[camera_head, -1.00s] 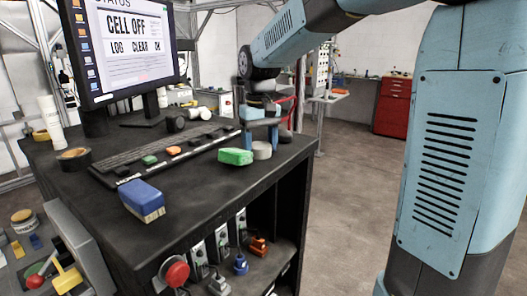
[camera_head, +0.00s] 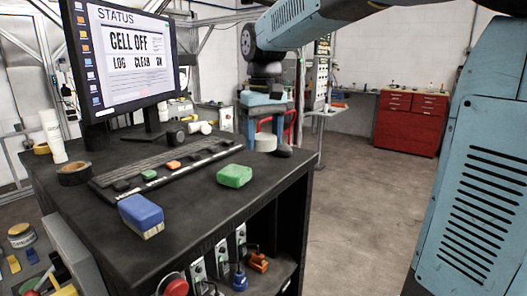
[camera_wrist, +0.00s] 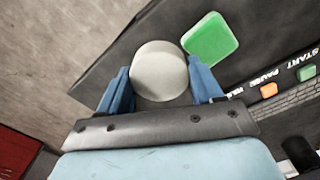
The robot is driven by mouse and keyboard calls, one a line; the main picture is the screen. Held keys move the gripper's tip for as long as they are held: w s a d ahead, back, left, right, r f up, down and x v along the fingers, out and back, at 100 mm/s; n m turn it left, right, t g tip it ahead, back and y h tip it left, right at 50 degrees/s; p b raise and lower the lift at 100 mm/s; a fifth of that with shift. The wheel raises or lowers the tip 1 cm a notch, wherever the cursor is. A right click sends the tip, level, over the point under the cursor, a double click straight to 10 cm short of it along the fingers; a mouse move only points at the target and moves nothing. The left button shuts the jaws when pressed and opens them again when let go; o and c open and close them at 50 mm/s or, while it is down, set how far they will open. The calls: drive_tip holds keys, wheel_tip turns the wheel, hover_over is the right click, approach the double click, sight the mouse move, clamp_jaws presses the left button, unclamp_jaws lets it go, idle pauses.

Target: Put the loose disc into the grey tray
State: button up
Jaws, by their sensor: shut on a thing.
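The loose disc (camera_wrist: 160,70) is pale grey-white and round. In the wrist view it sits between the two blue fingers of my gripper (camera_wrist: 160,86), which is shut on it. In the head view the disc (camera_head: 264,142) shows near the far right corner of the black desk, apparently just above it. A grey panel-like edge (camera_head: 72,256) stands low at the left, beside the desk. I cannot tell whether it belongs to the grey tray, and no other tray shows clearly.
A monitor (camera_head: 125,55) stands at the back left. The desk's front right is clear.

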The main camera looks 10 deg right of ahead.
drive_tip(key=s+r, duration=0.5)
drive_tip(key=s, duration=0.5)
drive_tip(key=shift+d+r, duration=0.2)
drive_tip(key=shift+d, duration=0.25)
drive_tip(key=shift+a, duration=0.15)
